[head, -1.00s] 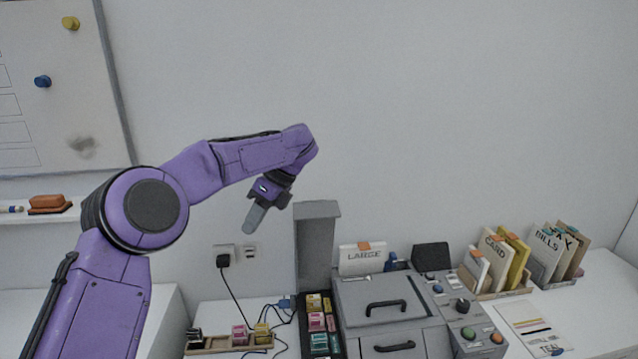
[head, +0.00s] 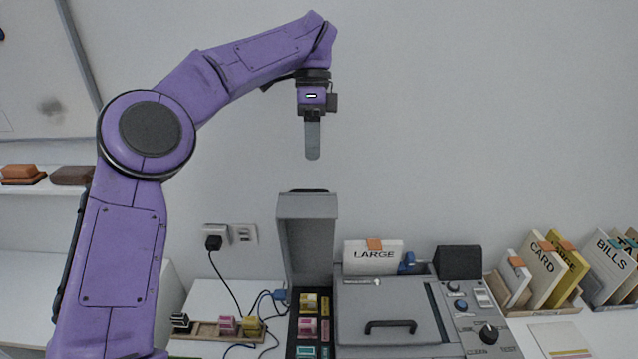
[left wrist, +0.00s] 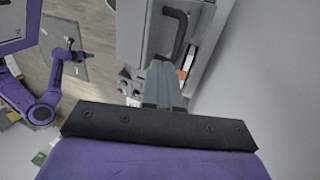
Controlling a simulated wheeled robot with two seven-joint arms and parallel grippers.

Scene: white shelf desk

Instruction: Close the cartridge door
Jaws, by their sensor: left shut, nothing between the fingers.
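The cartridge door (head: 307,240) is a grey panel that stands upright and open on the left side of the grey machine. Below it the open bay (head: 293,335) shows several coloured cartridges (head: 308,327) in yellow, pink and teal. My left gripper (head: 313,156) is shut and empty, pointing down above the door's top edge, apart from it. In the left wrist view the shut fingers (left wrist: 163,82) point toward the grey machine. My right gripper is not in view.
The machine's lid (head: 385,310) with a black handle is right of the bay, beside a control panel (head: 475,310). A cartridge rack (head: 205,330) and cables lie to the left. Folders (head: 560,268) stand at the right. The space above the machine is clear.

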